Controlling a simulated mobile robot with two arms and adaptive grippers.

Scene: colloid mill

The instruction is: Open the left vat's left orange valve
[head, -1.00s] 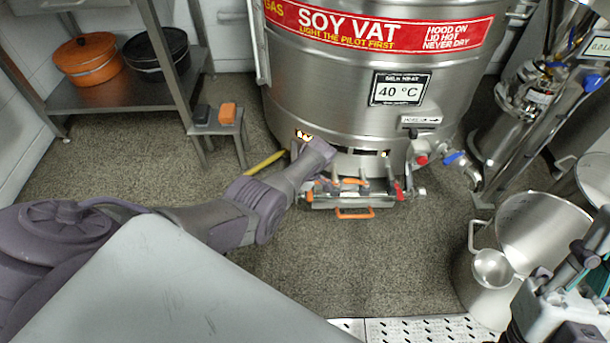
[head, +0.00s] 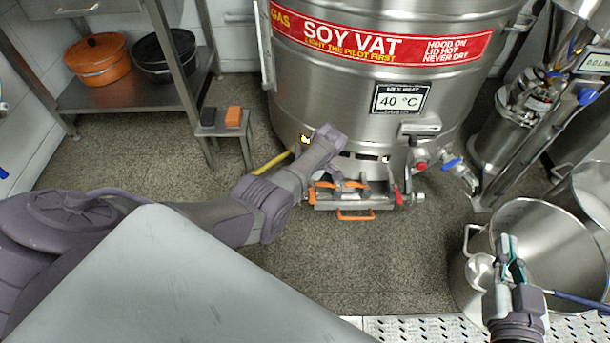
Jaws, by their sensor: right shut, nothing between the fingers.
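The large steel soy vat (head: 375,85) stands at the centre, with a burner manifold low on its front. Small orange valve handles show there: a left one (head: 326,185) and another (head: 353,184) to its right. My left arm reaches in from the left, its wrist in front of the vat just above and left of the left orange handle. The left gripper itself is hidden, so contact with the valve cannot be seen. My right gripper (head: 510,258) is shut and empty at the lower right, in front of the steel pots and away from the valves.
An orange pot (head: 97,62) and a black pot (head: 165,55) sit on the left shelf. A small stool (head: 224,128) stands beside the vat. A large steel pot (head: 548,235) is at right. The floor before the vat is clear.

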